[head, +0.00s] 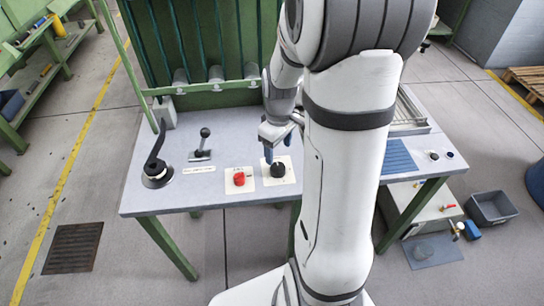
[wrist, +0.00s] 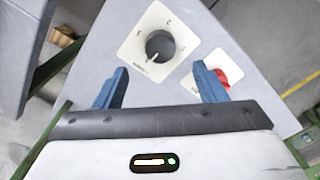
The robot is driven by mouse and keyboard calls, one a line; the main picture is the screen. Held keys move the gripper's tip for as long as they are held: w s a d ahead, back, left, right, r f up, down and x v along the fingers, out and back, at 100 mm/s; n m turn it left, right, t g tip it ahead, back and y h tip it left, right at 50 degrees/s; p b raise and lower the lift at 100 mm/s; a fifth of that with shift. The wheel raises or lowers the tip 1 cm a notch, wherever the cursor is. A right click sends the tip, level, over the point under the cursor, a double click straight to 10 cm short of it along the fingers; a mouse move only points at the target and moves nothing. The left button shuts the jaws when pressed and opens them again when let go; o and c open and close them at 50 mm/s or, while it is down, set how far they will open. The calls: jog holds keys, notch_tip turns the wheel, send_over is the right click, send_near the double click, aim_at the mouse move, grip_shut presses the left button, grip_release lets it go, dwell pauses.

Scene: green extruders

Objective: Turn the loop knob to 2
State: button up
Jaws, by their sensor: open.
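The black knob (head: 278,170) sits on a white plate on the grey table, right of a red knob (head: 239,178) in the head view. In the wrist view the black knob (wrist: 160,46) has a white pointer line toward its lower left, and its plate has marks too small to read with certainty. The red knob (wrist: 222,79) shows partly behind my right finger. I cannot tell which knob is the loop knob. My gripper (wrist: 160,88) is open and empty, its blue fingers apart; in the head view my gripper (head: 281,148) is just above and behind the black knob.
A black lever (head: 155,165) and a small lever (head: 203,143) stand on the left of the table (head: 150,202). A blue ribbed pad (head: 398,157) lies on the right, partly behind my arm. A grey bin (head: 492,208) stands on the floor at right.

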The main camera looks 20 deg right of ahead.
aim_at(278, 167)
notch_tip(278, 167, down, 8)
jog(key=shift+r, duration=0.2)
jog(key=shift+c, duration=0.4)
jog(key=c, duration=0.9)
